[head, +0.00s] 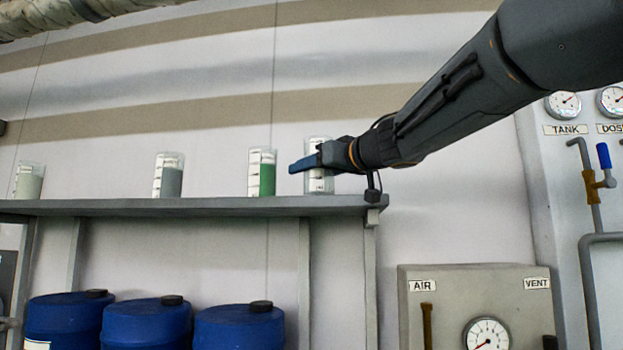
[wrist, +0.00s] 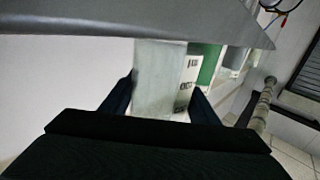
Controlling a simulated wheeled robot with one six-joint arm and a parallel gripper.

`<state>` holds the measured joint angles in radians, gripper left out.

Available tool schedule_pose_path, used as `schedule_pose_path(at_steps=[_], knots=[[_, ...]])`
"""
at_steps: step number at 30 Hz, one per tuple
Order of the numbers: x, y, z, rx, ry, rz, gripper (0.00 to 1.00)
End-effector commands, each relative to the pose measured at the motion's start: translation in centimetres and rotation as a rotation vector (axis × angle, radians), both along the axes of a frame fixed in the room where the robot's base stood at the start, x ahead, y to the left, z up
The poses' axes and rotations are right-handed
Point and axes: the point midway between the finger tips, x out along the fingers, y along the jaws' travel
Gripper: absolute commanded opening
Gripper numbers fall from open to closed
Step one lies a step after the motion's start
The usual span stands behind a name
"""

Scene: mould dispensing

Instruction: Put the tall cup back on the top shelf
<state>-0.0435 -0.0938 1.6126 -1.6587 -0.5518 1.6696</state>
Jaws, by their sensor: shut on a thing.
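The tall cup (head: 320,186) is a clear, straight-sided cup with a white marked label. It stands upright at the right part of the top shelf (head: 200,207), with its base at the shelf's surface; I cannot tell whether it bears on it. My gripper (head: 306,163) reaches in from the right and is shut on the cup at about mid-height. In the wrist view the cup (wrist: 158,80) sits between the two dark fingers, with the shelf (wrist: 120,20) across the top. The fingers hide part of the cup.
A cup with green contents (head: 262,174) stands close left of the held cup. A grey-filled cup (head: 168,176) and a pale one (head: 29,181) stand farther left. Blue drums (head: 147,325) are below. A grey AIR/VENT panel (head: 450,300) is at lower right.

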Motion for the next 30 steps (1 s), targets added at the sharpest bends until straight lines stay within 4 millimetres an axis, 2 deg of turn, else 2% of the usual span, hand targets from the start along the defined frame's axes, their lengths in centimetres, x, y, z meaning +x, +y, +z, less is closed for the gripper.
schedule_pose_path(at_steps=[3, 14, 15, 17, 28, 30], knots=[[-0.03, 0.00, -0.78, 0.001, -0.001, 0.000, 0.20], [-0.05, 0.01, -0.99, 0.001, -0.001, 0.000, 0.20], [-0.05, 0.01, -0.94, 0.000, -0.001, 0.000, 0.61], [-0.05, 0.01, -0.94, 0.001, -0.001, 0.000, 0.72], [-0.03, 0.01, -0.66, 0.000, -0.001, 0.000, 0.73], [-0.55, -0.39, -0.64, 0.000, -0.002, -0.001, 0.73]])
